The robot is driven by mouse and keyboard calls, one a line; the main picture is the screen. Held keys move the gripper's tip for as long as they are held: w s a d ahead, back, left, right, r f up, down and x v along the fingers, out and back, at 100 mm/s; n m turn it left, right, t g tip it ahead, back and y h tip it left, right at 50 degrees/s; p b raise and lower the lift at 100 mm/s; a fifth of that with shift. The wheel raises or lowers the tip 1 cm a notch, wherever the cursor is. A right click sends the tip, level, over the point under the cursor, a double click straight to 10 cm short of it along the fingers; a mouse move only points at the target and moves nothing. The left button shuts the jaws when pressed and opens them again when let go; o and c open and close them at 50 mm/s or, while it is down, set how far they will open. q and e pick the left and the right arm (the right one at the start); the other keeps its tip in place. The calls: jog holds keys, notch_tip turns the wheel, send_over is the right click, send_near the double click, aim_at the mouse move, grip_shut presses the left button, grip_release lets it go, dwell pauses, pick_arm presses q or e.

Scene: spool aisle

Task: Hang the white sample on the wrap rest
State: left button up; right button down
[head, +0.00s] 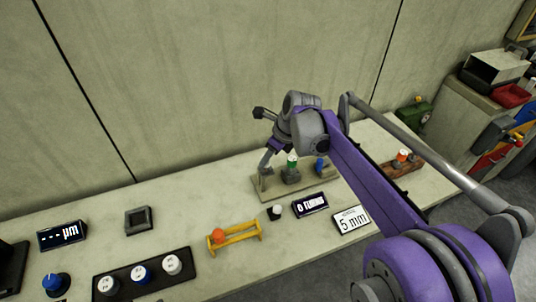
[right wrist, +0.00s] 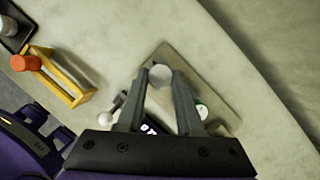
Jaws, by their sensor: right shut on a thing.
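My right gripper (head: 266,165) reaches down over the left end of a grey rest (head: 262,190) on the counter. In the right wrist view its fingers (right wrist: 160,82) are shut on a round whitish piece, the white sample (right wrist: 160,75). The sample is over the grey rest (right wrist: 225,112); whether it touches cannot be told. The grey rest also bears a green-topped piece (head: 292,160) and a blue piece (head: 319,164). No readable label shows which rest is the wrap rest. My left gripper is not in view.
A yellow rest (head: 246,238) with an orange piece stands front left of the grey rest. A small white-topped piece (head: 275,211), a dark sign (head: 310,204) and a "5 mm" sign (head: 351,219) stand in front. A brown rest (head: 403,170) is right; a dark tray (head: 146,282) is left.

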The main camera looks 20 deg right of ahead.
jog(key=shift+f+b, duration=0.65)
jog(key=shift+f, duration=0.45)
jog(key=shift+c, duration=2.4)
grip_release()
jog(key=shift+r, duration=0.1)
jog(key=v, duration=1)
jog(key=shift+r+p, duration=0.25)
jog(key=shift+p, duration=0.1)
jog(key=shift+s, duration=0.1)
jog(key=s+a+f+n+h, duration=0.1)
jog(key=s+f+n, duration=0.3)
jog(key=n, duration=0.5)
jog(key=s+a+f+n+t+p, duration=0.1)
jog(key=s+a+f+n, duration=0.3)
jog(key=s+n, duration=0.5)
jog(key=s+a+f+n+h+p, duration=0.1)
jog(key=s+a+f+n, duration=0.2)
jog(key=n, duration=0.8)
jog(key=s+f, duration=0.2)
jog(key=s, duration=0.2)
jog(key=shift+s+a+f+t+h, duration=0.2)
jog(key=shift+a+t+h, duration=0.1)
jog(key=shift+t, duration=0.1)
